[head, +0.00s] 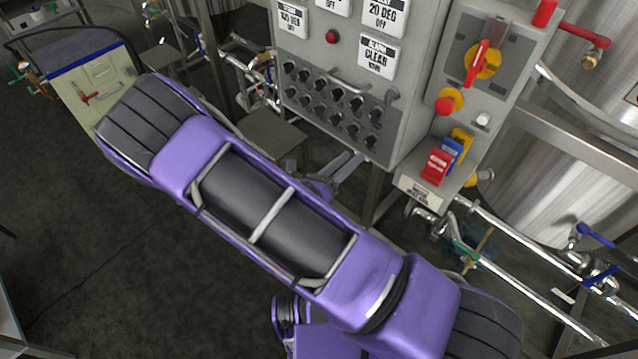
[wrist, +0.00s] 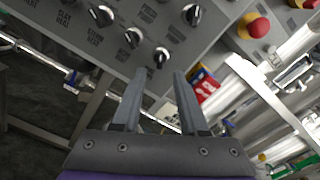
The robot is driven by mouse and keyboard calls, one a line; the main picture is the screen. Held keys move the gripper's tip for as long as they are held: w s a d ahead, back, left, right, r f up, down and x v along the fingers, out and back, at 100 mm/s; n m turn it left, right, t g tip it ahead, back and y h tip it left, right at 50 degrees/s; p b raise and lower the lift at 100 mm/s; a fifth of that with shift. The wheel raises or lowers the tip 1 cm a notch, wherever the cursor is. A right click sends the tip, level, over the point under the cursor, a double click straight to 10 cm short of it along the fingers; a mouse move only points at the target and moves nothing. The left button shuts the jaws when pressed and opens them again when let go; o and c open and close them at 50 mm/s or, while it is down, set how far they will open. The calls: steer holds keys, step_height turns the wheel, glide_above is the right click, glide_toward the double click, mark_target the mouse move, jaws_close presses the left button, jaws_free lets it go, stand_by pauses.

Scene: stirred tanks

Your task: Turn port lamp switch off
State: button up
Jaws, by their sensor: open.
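The control panel (head: 352,88) carries rows of black rotary switches (head: 331,103) on a grey plate. In the wrist view, several black knobs with white pointers show at the top; their small labels are hard to read. I cannot tell for certain which one is the port lamp switch. One knob (wrist: 161,57) lies just beyond and between my fingertips. My gripper (wrist: 158,80) is open and empty, its two grey fingers pointing toward the panel's lower edge. I see no clear contact with a knob.
A side box holds a red-handled isolator (head: 477,62), a red mushroom button (head: 445,104) and red and blue padlocks (head: 436,165). A bar handle (head: 364,86) sits above the knobs. Pipes (head: 530,270) and a steel tank (head: 580,140) stand at right. A cart (head: 92,80) stands at left.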

steer(key=v, duration=1.1)
